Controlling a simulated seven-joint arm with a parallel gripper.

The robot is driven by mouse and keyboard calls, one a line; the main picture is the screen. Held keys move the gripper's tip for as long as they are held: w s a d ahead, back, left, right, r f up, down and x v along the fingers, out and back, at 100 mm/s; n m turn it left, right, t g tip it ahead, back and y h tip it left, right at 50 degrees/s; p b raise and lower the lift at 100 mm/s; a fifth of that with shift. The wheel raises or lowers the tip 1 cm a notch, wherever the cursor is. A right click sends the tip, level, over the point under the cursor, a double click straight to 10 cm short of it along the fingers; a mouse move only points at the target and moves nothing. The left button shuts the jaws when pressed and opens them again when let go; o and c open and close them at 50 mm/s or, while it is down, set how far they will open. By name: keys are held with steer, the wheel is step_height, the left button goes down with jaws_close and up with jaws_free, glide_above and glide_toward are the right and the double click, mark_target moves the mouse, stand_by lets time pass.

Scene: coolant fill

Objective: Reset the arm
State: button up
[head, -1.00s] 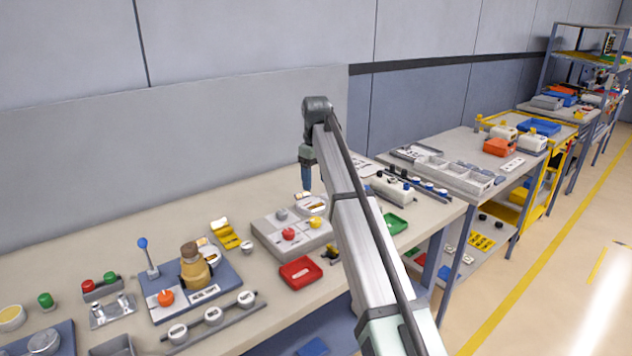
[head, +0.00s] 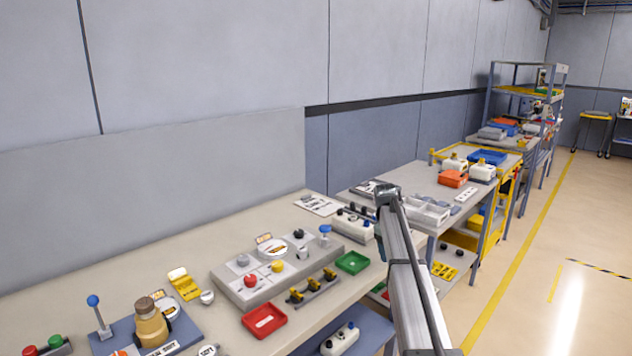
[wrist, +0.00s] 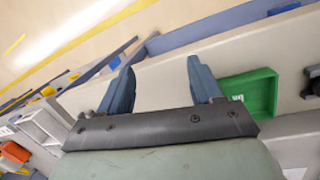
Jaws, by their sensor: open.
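My gripper shows in the wrist view (wrist: 158,88) with its two blue-grey fingers spread apart and nothing between them. Beyond the fingers are the bench's pale edge and the floor. A green tray (wrist: 248,92) lies on the bench just right of the fingers. In the head view my arm rises from the bottom, right of the bench, and its upper end is near the bench's far right end. The gripper itself is hidden there. The green tray (head: 352,263) is left of my arm on the bench.
A grey panel (head: 240,290) with red and yellow knobs, a red tray (head: 264,321) and a tan bottle-like part (head: 151,322) stand on the bench (head: 200,249). A second bench (head: 462,199) and a yellow cart (head: 503,190) stand beyond. Open floor (head: 560,240) lies at right.

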steer(key=s+d+f, duration=0.2)
steer(key=d+f, duration=0.4)
steer(key=d, duration=0.1)
steer(key=s+a+f+m+g, duration=0.1)
steer(key=s+a+f, duration=0.1)
steer(key=s+f, duration=0.75)
steer(key=s+a+f+m+g+y, duration=0.1)
steer(key=s+a+f, duration=0.35)
steer(key=f, duration=0.75)
steer(key=s+a+f+m+g, duration=0.1)
steer(key=s+f, duration=0.9)
steer(key=s+a+f+m+g, duration=0.1)
steer(key=s+f, duration=0.3)
steer(key=s, duration=1)
steer(key=s+a+f+m+g, duration=0.1)
steer(key=s+a+f, duration=0.3)
steer(key=s, duration=0.9)
steer(key=s+a+f+m+g+y, duration=0.1)
steer(key=s+f, duration=0.5)
steer(key=s, duration=0.8)
steer(key=shift+s+a+g, duration=0.3)
steer(key=shift+a, duration=0.4)
steer(key=shift+f, duration=0.1)
